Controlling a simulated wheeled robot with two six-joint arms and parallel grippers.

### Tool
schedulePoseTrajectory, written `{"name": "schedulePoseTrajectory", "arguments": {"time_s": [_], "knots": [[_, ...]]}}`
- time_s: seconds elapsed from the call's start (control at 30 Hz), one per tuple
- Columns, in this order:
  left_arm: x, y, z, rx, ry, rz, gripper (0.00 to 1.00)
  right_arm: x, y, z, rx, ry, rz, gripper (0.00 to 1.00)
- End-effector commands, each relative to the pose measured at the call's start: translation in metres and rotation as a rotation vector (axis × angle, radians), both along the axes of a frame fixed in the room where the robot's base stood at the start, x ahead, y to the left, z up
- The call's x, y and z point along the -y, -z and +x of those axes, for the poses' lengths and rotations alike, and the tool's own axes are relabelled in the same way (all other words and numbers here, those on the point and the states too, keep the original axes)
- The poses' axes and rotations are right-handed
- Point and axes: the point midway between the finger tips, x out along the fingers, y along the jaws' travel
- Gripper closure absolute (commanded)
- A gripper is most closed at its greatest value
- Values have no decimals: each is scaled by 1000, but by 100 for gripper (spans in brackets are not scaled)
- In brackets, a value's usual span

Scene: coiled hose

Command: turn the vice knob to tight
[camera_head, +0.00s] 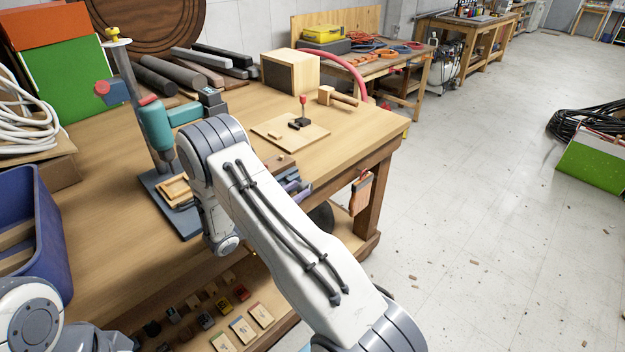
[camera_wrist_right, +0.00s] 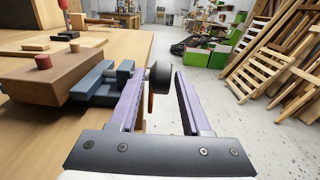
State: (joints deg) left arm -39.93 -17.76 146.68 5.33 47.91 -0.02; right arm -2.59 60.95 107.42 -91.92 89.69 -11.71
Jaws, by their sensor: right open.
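The vice (camera_wrist_right: 105,85) is blue-grey and sits at the table's edge in the right wrist view, beside a brown wooden block. Its dark round knob (camera_wrist_right: 159,82) sticks out to the right, past the edge. My right gripper (camera_wrist_right: 162,72) is open, with its two purple fingers pointing forward. The knob shows between the fingertips, closer to the left finger; I cannot tell whether they touch. In the head view my right arm covers most of the vice, and purple finger parts (camera_head: 293,184) show beyond it. My left gripper is not in view; only part of that arm shows.
A green drill press (camera_head: 155,125) stands left of my right arm on the workbench (camera_head: 350,133). A board (camera_head: 291,132) with a red-handled tool and a mallet (camera_head: 337,97) lie behind. A blue bin (camera_head: 35,235) is at left. The floor at right is mostly clear.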

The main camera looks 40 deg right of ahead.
Motion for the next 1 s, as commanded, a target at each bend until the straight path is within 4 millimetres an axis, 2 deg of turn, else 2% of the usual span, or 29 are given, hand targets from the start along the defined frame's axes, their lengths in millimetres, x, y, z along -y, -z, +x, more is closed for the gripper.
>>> {"name": "schedulePoseTrajectory", "arguments": {"time_s": [0.1, 0.33, 0.5, 0.77, 0.8, 0.9, 1.0], "knots": [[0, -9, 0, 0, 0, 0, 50, 25, -3, 0, 0, 6, 0, 53], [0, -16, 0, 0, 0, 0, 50, 58, -1, 4, 1, 3, 2, 53], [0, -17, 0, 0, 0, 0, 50, 67, 0, 5, 1, 1, 2, 53], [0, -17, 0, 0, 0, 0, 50, 68, 0, 5, 1, 1, 2, 53], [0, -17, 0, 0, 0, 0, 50, 68, 0, 5, 1, 1, 2, 68], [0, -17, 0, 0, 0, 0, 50, 68, 0, 5, 1, 1, 2, 100], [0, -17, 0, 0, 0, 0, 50, 68, 0, 5, 1, 1, 2, 100]]}}
